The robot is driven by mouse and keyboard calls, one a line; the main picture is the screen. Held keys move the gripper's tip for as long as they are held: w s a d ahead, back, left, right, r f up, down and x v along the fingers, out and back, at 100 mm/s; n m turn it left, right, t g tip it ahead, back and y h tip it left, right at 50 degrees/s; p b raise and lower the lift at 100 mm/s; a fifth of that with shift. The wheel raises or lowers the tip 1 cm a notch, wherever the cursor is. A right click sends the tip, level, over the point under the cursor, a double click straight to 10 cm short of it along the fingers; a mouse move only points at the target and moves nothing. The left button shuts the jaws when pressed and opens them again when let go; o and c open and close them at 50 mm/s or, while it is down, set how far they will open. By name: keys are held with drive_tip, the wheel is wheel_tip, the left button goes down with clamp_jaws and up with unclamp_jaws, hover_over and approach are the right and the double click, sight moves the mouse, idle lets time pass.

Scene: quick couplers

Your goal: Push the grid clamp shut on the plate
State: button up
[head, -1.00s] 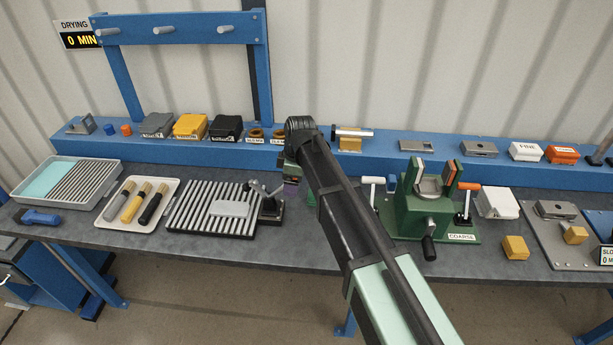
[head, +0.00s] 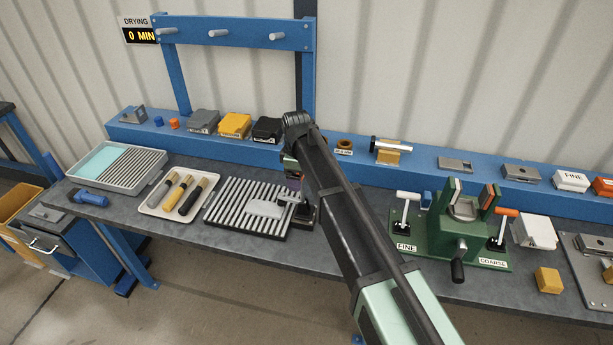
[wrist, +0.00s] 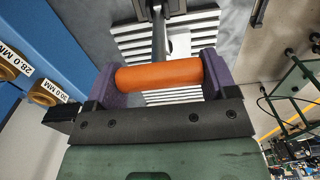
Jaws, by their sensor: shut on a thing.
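The slatted grid (head: 222,207) lies on the bench with the pale grey plate (head: 264,209) on it. The grid clamp (head: 303,214) stands at the grid's right end, its upper part partly hidden by my arm. My gripper (head: 293,178) is just above the clamp, mostly hidden in the head view. In the wrist view, my gripper (wrist: 160,78) has purple fingers at both ends of an orange cylinder (wrist: 160,75) and is shut on it. A dark lever (wrist: 159,32) runs towards the cylinder, above the grid slats. I cannot tell whether they join.
A tray of brushes (head: 152,203) and a ribbed basin (head: 97,172) are left of the grid. The green fixture (head: 445,232) with upright levers stands to the right. The blue shelf (head: 345,160) runs behind, with several blocks and labelled rings.

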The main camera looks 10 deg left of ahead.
drive_tip(key=shift+a+f, duration=0.15)
drive_tip(key=shift+a, duration=0.5)
drive_tip(key=o, duration=1.2)
drive_tip(key=shift+a, duration=0.1)
wheel_tip(320, 180, up, 11)
drive_tip(key=p, duration=1)
drive_tip(key=shift+p, duration=0.35)
drive_tip(key=shift+f, duration=0.15)
